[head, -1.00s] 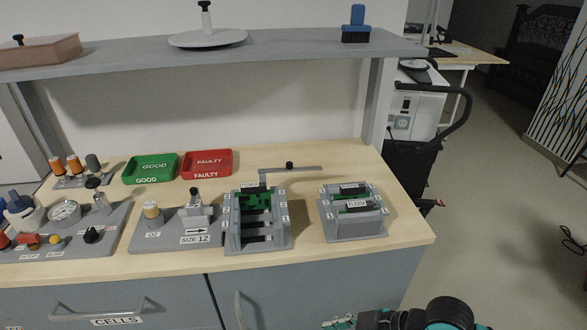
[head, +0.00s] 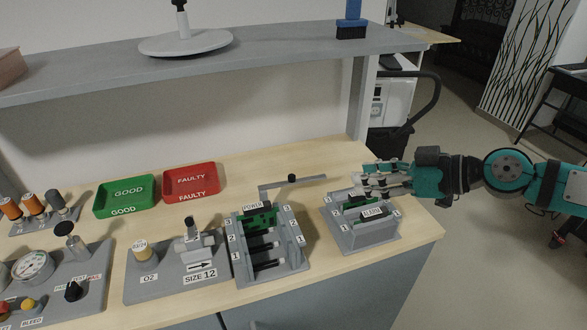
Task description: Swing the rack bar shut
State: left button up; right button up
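The rack bar (head: 310,181) is a thin grey bar with a black knob (head: 292,178) on it. It sticks out to the right from the back of the left card rack (head: 285,263), clear of the rack's slots. That rack holds a green board labelled POWER (head: 257,220) and has slots numbered 1 to 3. My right gripper (head: 361,179) comes in from the right, with fingers pointing left. Its fingers look apart and empty, above the back of the right rack and to the right of the bar's free end. It partly hides that rack. My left gripper is out of view.
The right rack (head: 370,240) holds boards, one labelled ALARM. Green GOOD (head: 125,196) and red FAULTY (head: 191,182) trays lie behind. The size 12 fixture (head: 180,285) stands left of the racks. A grey shelf (head: 270,55) overhangs the back.

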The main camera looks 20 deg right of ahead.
aim_at(294, 176)
jog(key=p+x, duration=0.7)
jog(key=x, duration=0.8)
jog(key=shift+w+a+r, duration=0.1)
jog(key=shift+a, duration=0.25)
jog(key=shift+w+a+f, duration=0.35)
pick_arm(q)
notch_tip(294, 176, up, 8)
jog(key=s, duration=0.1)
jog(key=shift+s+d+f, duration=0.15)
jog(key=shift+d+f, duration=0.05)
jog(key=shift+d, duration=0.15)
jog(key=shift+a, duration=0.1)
pick_arm(e)
jog(key=shift+c, duration=0.5)
grip_shut()
